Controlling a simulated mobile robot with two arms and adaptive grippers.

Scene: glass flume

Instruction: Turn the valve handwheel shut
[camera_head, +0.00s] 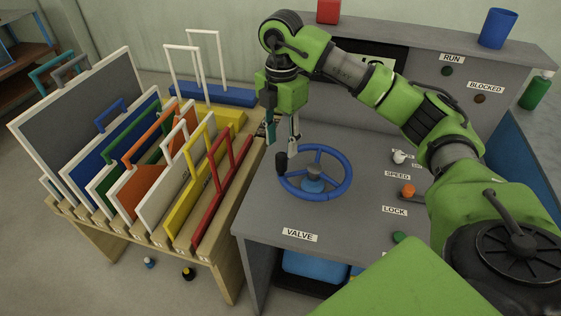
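The blue valve handwheel (346,185) lies flat on the grey console top (268,222), behind the "VALVE" label (300,235). Its black knob (281,164) stands up from the rim at the wheel's left side. My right gripper (281,150) points down over the knob. Its two fingers are spread apart with a gap between them. The fingertips are close to the knob's top; I cannot tell whether they touch it. My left gripper is not in view.
A wooden rack (222,272) of coloured framed panels stands close on the left. An orange knob (408,190) and a green button (399,237) sit right of the wheel. A blue cup (497,28) and a red block (328,11) stand on the console's upper ledge.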

